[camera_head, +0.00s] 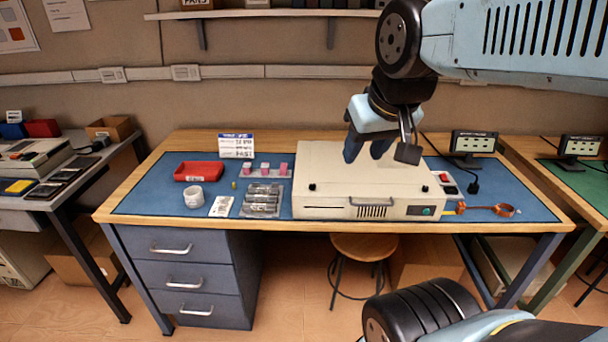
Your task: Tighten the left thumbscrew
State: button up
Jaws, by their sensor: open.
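A beige equipment case (322,165) lies flat on the blue mat of the workbench, with a vent, a handle-like bar and a green button on its front. My gripper (366,155) points down over the rear middle of the case, to the right of and behind the left thumbscrew. Its dark blue fingers are apart, with nothing seen between them. The gripper hides part of the case's top, and its exact height is hard to tell.
A red tray (199,171), a white cup (194,197), pink-topped items (265,169) and a tray of metal parts (262,200) lie left of the case. A power switch box (444,182), a copper-coloured strap (487,209) and a small display (474,143) are on the right.

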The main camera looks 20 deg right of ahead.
jog(key=shift+o, duration=0.4)
jog(key=n+g, duration=0.6)
jog(key=n, duration=1.4)
send_over(312, 185)
notch_tip(312, 185, down, 12)
notch_tip(312, 185, down, 13)
jog(key=shift+d+f, duration=0.1)
jog(key=shift+c, duration=0.5)
grip_shut()
